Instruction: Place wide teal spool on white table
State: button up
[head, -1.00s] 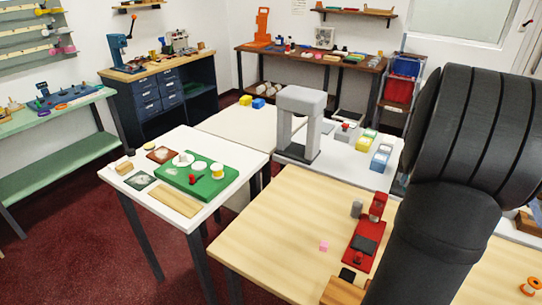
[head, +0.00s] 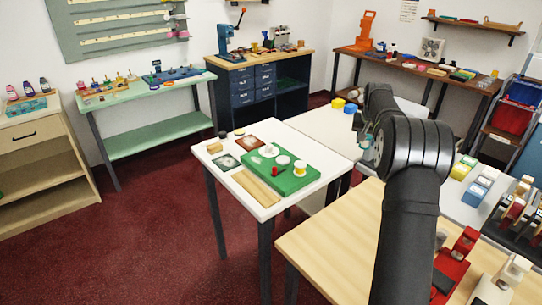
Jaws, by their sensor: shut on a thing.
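The white table (head: 335,167) stands near the middle of the head view. My gripper (head: 365,137) is small and mostly hidden behind my wrist, above and right of the table's far right corner. A teal edge of the wide teal spool (head: 361,131) shows at the fingers, and the gripper is shut on it. Most of the spool is hidden. It appears raised, apart from the white table's top.
A green board (head: 305,177) with white round pieces, a wooden plank (head: 254,187), dark mats and small items occupy much of the white table. Narrow bare strips remain along its edges. A wooden table (head: 325,230) is nearer right, and another pale table lies behind.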

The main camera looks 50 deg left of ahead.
jog(key=s+a, duration=0.2)
jog(key=a, duration=0.3)
send_over(317, 167)
jog(key=s+d, duration=0.1)
notch_tip(317, 167, down, 12)
jog(key=shift+s+f, duration=0.1)
jog(key=shift+f, duration=2.1)
jog(key=shift+f, duration=0.1)
jog(key=o, duration=0.7)
jog(key=shift+o, duration=0.2)
jog(key=v, duration=1.2)
